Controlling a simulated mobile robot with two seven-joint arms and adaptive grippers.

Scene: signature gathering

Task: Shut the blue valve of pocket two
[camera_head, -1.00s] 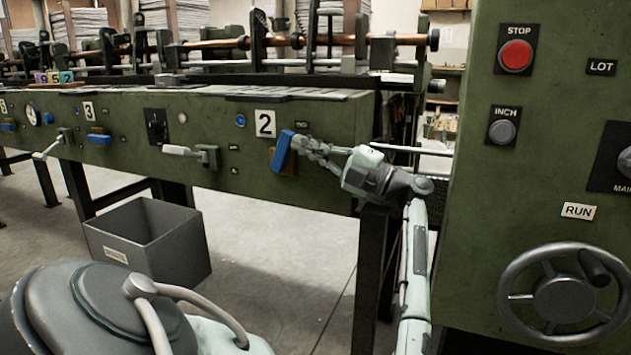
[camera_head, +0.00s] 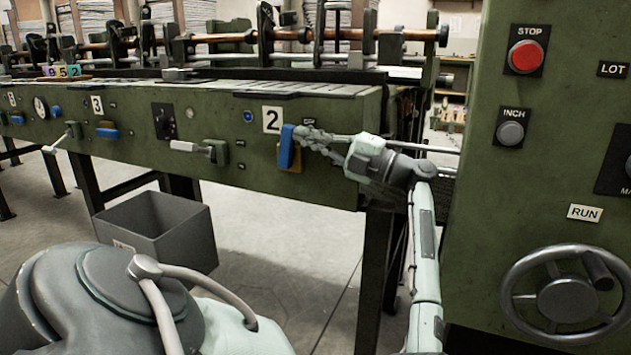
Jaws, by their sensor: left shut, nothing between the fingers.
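The blue valve handle (camera_head: 286,147) of pocket two stands nearly upright on its brass-coloured body, just right of the white "2" plate (camera_head: 271,120) on the green machine front. My left gripper (camera_head: 305,136) is shut, with nothing held. Its fingertips are at the upper right side of the blue handle, touching it or very close; I cannot tell which. The gripper partly hides the panel right of the valve. My right gripper is not in view.
Pocket three's blue handle (camera_head: 107,133) lies level. A grey lever (camera_head: 200,149) sticks out left of the valve. A dark bin (camera_head: 158,232) stands on the floor below. The control cabinet (camera_head: 545,180) with a handwheel (camera_head: 565,298) stands close on the right.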

